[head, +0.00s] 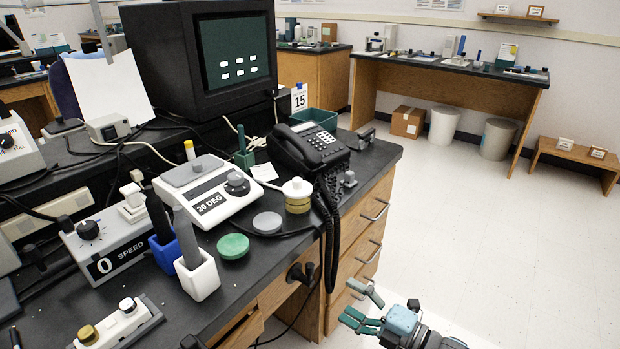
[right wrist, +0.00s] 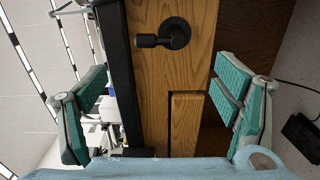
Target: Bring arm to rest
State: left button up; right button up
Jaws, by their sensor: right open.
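My right gripper (head: 362,306) is at the bottom of the head view, in front of the wooden drawers of the black-topped bench (head: 240,292). Its teal fingers are spread apart. In the right wrist view the gripper (right wrist: 163,85) is open, with nothing between its pads. The wooden bench front (right wrist: 187,124) and a black round fitting (right wrist: 174,33) lie beyond the fingers; the gripper appears apart from them. My left gripper is not in view.
The bench holds a black telephone (head: 312,148) with a hanging cord, a white 20 DEG device (head: 208,188), a monitor (head: 232,58) and a green disc (head: 233,246). Drawer handles (head: 375,211) stick out from its front. The pale floor (head: 480,240) to the right is clear.

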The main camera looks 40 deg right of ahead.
jog(key=s+d+f+m+g+h+p, duration=0.35)
jog(key=s+d+f+m, duration=0.3)
jog(key=f, duration=0.25)
jog(key=s+d+f+m+g+h+p, duration=0.3)
jog(key=s+d+f+m+g+h, duration=0.15)
jog(key=s+f+m, duration=0.45)
jog(key=s+a+f+m+g+p, duration=0.2)
jog(key=s+a+g+p, duration=0.2)
jog(key=s, duration=0.3)
jog(key=s+a+f+m+g+p, duration=0.2)
jog(key=s+a+f+g+p, duration=0.15)
jog(key=s, duration=0.35)
pick_arm(q)
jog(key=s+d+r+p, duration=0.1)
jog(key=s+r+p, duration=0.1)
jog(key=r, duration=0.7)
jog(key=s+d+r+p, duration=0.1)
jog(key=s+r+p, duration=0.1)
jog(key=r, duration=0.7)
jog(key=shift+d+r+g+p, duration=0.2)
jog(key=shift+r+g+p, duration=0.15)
jog(key=shift+p, duration=0.55)
pick_arm(e)
jog(key=s+a+r+m+y, duration=0.1)
jog(key=a+r+y, duration=0.1)
jog(key=a, duration=1.1)
jog(key=shift+s+r, duration=0.15)
jog(key=shift+r, duration=0.05)
